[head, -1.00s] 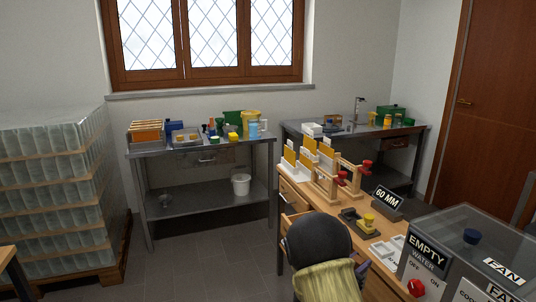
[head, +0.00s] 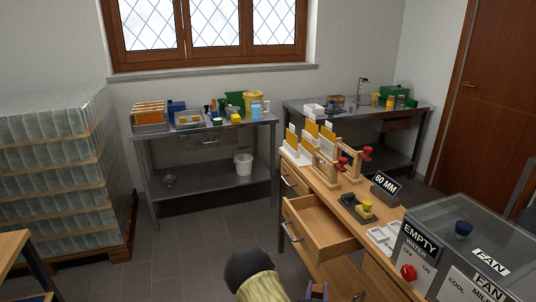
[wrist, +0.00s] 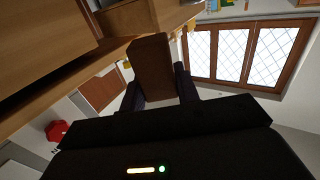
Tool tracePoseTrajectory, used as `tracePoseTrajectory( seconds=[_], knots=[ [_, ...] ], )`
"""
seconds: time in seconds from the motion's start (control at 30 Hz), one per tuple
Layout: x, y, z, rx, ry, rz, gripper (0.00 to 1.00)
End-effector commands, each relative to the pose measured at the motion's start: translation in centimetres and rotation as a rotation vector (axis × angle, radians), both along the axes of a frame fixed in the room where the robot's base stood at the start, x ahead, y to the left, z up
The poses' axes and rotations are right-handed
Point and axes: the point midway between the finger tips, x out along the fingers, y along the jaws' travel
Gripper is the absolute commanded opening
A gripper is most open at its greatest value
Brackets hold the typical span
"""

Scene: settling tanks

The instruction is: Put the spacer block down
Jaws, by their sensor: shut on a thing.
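The spacer block (wrist: 152,65) is a plain brown block in the wrist view. My gripper (wrist: 158,88) is shut on it, with a dark finger on each side, and the block sticks out beyond the fingertips. In the head view only a small part of my gripper (head: 317,291) shows at the bottom edge, low beside the wooden bench (head: 345,190). The block can hardly be made out there. I see no surface touching the block in the wrist view.
An open, empty-looking drawer (head: 322,228) juts out from the bench. On the bench stand wooden clamp frames (head: 328,168), a "60 MM" sign (head: 385,187), a dark fixture with a yellow knob (head: 362,207) and white trays (head: 384,237).

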Motion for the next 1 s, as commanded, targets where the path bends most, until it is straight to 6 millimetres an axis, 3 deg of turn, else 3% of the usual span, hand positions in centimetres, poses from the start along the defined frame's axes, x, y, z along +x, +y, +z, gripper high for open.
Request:
tracePoseTrajectory(
  seconds=[0.03, 0.5, 1.0],
  knots=[
    [-0.2, 0.0, 1.2, -0.006, 0.001, 0.017, 0.09],
    [-1.3, 0.3, 4.8, -0.004, 0.006, 0.193, 0.09],
    [-1.4, 0.6, 4.7, 0.0, 0.008, 0.224, 0.09]
  ],
)
